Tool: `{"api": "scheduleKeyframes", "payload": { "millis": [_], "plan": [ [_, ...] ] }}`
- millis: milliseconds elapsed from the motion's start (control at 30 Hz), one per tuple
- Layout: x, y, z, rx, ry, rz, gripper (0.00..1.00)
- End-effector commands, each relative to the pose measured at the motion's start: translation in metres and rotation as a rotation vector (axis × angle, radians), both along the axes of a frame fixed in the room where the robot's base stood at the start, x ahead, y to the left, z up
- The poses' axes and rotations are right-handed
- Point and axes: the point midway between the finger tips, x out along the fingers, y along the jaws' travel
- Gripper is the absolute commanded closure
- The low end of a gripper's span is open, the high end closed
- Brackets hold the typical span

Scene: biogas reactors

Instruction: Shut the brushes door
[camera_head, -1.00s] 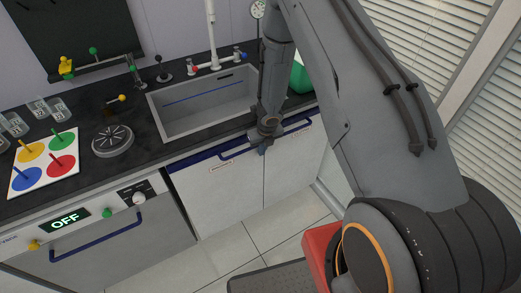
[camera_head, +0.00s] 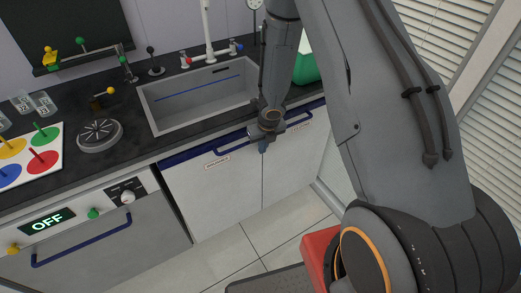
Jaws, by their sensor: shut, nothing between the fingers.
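The cabinet under the sink has two pale doors, a left door (camera_head: 212,197) and a right door (camera_head: 296,155). Each has a blue bar handle near its top. A small label (camera_head: 217,163) sits on the left door, too small to read, so I cannot tell which door is the brushes door. Both doors look about flush with the front; a slight gap cannot be ruled out. My gripper (camera_head: 263,147) points down, shut and empty, in front of the seam between the doors near their top edge. I cannot tell whether it touches a door. My arm hides part of the right door's top.
A sink (camera_head: 200,95) with a tap is in the dark counter (camera_head: 150,142). Left are a round burner-like device (camera_head: 99,135), a coloured board (camera_head: 32,155) and an appliance (camera_head: 100,240) reading OFF. Tiled floor (camera_head: 235,238) is open before the doors. Blinds (camera_head: 480,120) stand right.

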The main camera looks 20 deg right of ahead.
Motion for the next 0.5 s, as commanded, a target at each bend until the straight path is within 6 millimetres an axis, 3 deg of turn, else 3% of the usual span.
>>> {"api": "scheduleKeyframes", "payload": {
  "millis": [333,500],
  "plan": [
    [-0.015,-0.004,-0.004,0.000,0.007,0.001,1.00],
    [-0.022,-0.005,0.016,-0.001,0.008,0.002,1.00]
  ]
}}
